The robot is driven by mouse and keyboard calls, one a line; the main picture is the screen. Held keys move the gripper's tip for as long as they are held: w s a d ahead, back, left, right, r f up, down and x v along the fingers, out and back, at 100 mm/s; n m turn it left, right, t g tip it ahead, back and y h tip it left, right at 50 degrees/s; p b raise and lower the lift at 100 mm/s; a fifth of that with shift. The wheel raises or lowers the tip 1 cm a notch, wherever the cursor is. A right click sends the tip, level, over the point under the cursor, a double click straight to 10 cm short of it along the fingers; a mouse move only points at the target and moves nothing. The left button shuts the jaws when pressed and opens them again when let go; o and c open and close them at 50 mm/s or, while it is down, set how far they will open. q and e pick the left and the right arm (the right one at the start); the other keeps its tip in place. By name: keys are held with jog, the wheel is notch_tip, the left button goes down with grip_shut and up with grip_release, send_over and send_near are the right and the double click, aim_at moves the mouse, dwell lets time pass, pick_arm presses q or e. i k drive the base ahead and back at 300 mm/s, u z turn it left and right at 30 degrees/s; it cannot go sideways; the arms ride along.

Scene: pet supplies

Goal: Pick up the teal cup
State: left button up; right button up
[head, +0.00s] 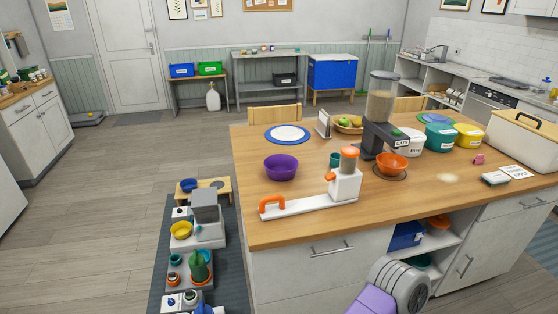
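A small teal cup (335,160) stands on the wooden island top (300,222), partly hidden behind the white dispenser with an orange top (345,185). The purple bowl (281,167) is to its left and the tall clear-hopper feeder (381,105) to its right. Neither of my grippers is in view. A grey and purple part of my own body shows at the bottom, in front of the island.
An orange bowl (391,164) and lidded tubs, white (409,142), teal (440,137) and yellow (468,136), stand on the island's right half. An orange-handled white bar (308,205) lies near the front edge. A floor mat (235,270) with pet items is at left.

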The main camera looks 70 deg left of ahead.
aim_at(334, 157)
jog(key=u, duration=2.25)
